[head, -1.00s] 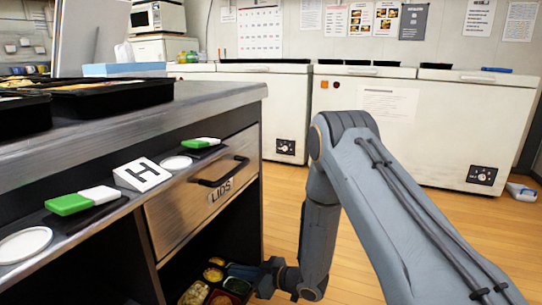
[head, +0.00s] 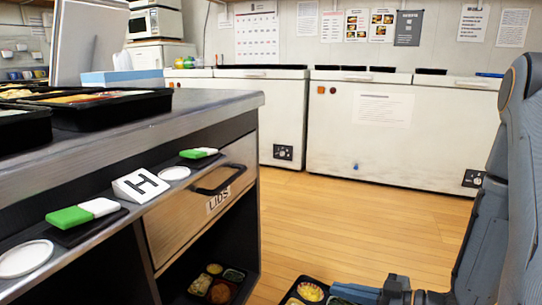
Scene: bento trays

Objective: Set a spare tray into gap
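A black bento tray (head: 290,300) with food in its compartments is at the bottom edge, out in front of the shelf and partly cut off by the frame. My gripper (head: 345,292) comes in from the right and is shut on the tray's right side; its fingertips are partly hidden. Another filled tray (head: 238,273) sits inside the dark lower shelf under the drawer. On the counter, a filled black tray (head: 110,112) stands near the front edge, with another tray (head: 22,128) at the left edge. I cannot make out a clear gap among the counter trays.
The grey counter (head: 215,97) fills the left. White freezers (head: 400,130) line the back. The wooden floor (head: 350,220) is clear.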

